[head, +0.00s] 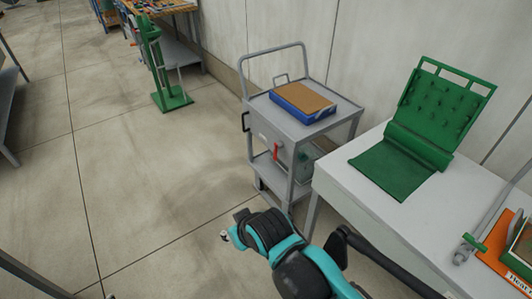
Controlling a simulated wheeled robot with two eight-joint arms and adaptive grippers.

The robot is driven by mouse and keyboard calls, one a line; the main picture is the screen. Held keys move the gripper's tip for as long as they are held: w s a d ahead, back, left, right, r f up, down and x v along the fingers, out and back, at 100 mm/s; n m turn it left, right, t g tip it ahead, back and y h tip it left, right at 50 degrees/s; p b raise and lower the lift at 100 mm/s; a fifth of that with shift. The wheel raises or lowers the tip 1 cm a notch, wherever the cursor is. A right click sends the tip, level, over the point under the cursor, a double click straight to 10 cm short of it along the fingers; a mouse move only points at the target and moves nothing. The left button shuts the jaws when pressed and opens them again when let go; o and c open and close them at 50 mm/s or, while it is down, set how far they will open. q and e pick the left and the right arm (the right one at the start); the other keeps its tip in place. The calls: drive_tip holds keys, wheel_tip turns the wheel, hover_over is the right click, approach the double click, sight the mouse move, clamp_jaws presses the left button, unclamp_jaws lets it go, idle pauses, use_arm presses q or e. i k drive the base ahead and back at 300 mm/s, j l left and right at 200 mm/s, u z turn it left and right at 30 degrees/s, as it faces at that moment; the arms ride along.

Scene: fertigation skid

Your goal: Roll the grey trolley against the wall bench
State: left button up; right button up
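The grey trolley (258,123) stands upright near the pale wall, in the middle of the head view. It has a raised push handle (272,50) at its far left side, a top shelf and a lower shelf. A white-topped bench (375,208) stands at the right, close to the trolley's near right side; I cannot tell whether they touch. Another bench (181,53) is along the wall at the top. My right arm reaches in from the bottom, and its end (234,230) is in front of the trolley, apart from the handle. Its fingers are not clear. My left gripper is not in view.
A blue box with a brown top (303,98) lies on the trolley. A green stand (172,98) is on the floor at the upper left. A green padded holder (405,160) sits on the white bench. Open floor (130,180) is left of the trolley.

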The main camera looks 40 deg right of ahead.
sight(262, 117)
drive_tip(key=i+l, duration=0.3)
drive_tip(key=i, duration=0.15)
drive_tip(key=i+l, duration=0.25)
drive_tip(key=i, duration=0.2)
drive_tip(key=i+l+z, duration=0.1)
drive_tip(key=i+l, duration=0.2)
drive_tip(key=i, duration=0.15)
drive_tip(key=i+l, duration=0.2)
drive_tip(key=i, duration=0.25)
